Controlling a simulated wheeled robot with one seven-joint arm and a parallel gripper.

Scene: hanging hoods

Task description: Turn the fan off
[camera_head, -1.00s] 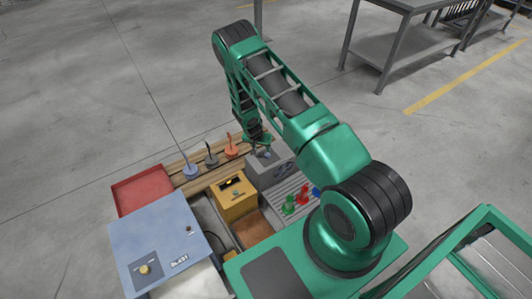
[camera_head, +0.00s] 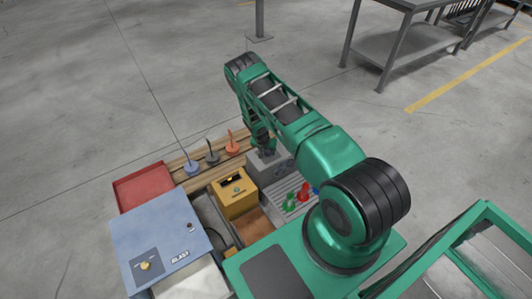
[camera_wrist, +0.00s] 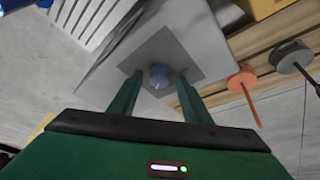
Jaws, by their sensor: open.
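The fan's grey box (camera_head: 262,172) stands to the right of the yellow box in the head view, partly hidden by my arm. In the wrist view, a blue-grey round knob (camera_wrist: 159,78) sits on a dark square plate (camera_wrist: 188,58) on this light grey box. My gripper (camera_wrist: 168,74) is open, with one finger on each side of the knob. I cannot tell whether the fingers touch it. In the head view my gripper (camera_head: 266,152) is at the top of the grey box, its fingers hard to make out.
A yellow box (camera_head: 236,202), a blue panel box (camera_head: 160,240) and a red tray (camera_head: 142,188) stand to the left. Several upright hooks, including an orange one (camera_head: 232,147), stand on wooden slats behind. Red and green pieces (camera_head: 303,192) lie on a ribbed tray to the right.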

